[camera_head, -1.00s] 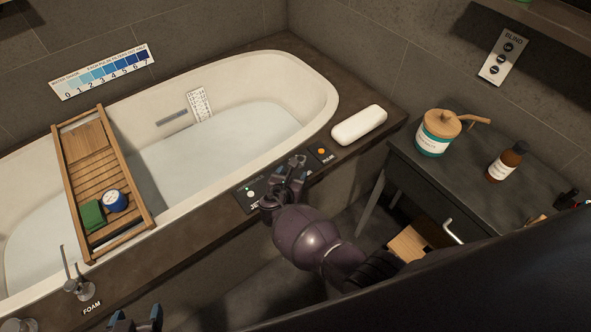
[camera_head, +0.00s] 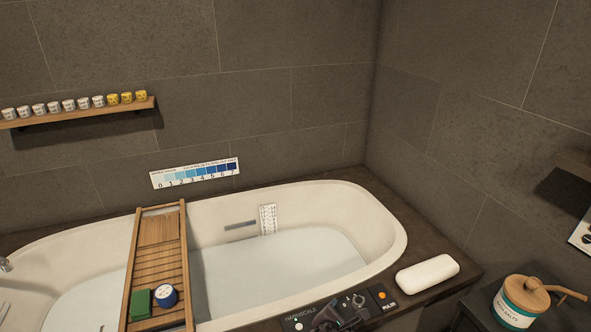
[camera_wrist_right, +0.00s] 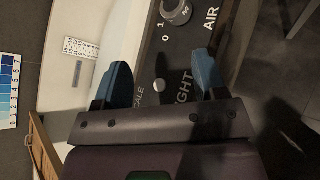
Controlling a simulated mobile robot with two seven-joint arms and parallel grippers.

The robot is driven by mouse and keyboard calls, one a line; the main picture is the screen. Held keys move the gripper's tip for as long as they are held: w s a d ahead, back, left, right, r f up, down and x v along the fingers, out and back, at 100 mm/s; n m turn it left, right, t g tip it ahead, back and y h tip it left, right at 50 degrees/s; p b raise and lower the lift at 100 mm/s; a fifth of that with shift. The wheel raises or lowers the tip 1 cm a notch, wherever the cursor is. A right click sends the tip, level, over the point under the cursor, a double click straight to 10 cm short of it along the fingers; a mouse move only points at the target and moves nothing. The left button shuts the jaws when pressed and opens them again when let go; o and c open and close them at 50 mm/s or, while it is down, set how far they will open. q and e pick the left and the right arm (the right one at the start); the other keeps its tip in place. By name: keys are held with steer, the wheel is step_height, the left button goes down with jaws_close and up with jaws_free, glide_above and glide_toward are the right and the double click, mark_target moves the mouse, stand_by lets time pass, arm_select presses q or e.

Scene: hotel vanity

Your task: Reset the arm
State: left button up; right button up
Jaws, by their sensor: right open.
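My right gripper (camera_head: 338,315) shows dark and partly cut off at the bottom edge of the head view, over the control panel on the tub's front ledge. In the right wrist view its two blue fingers (camera_wrist_right: 162,82) stand apart with nothing between them. My left gripper is in neither current view.
The white bathtub (camera_head: 375,222) holds water, with a wooden tray (camera_head: 160,259) across it. A white pillow-like block (camera_head: 427,275) lies on the right ledge. A wall shelf (camera_head: 75,112) holds several cups.

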step_height(320, 180, up, 7)
steer(key=w+m+y, duration=0.2)
steer(key=m+y, duration=0.2)
steer(key=m, duration=0.6)
steer(key=s+d+r+m+t+y, duration=0.2)
steer(key=s+d+r+m, duration=0.25)
steer(key=s+m, duration=0.45)
steer(key=s+d+f+m+g, duration=0.1)
steer(key=s+d, duration=0.4)
steer(key=s, duration=0.6)
steer(key=s+d+f+m, duration=0.2)
steer(key=s+d, duration=0.3)
steer(key=s, duration=0.7)
steer(key=shift+s+m+g, duration=0.25)
steer(key=shift+m+g, duration=0.15)
steer(key=shift+m, duration=0.2)
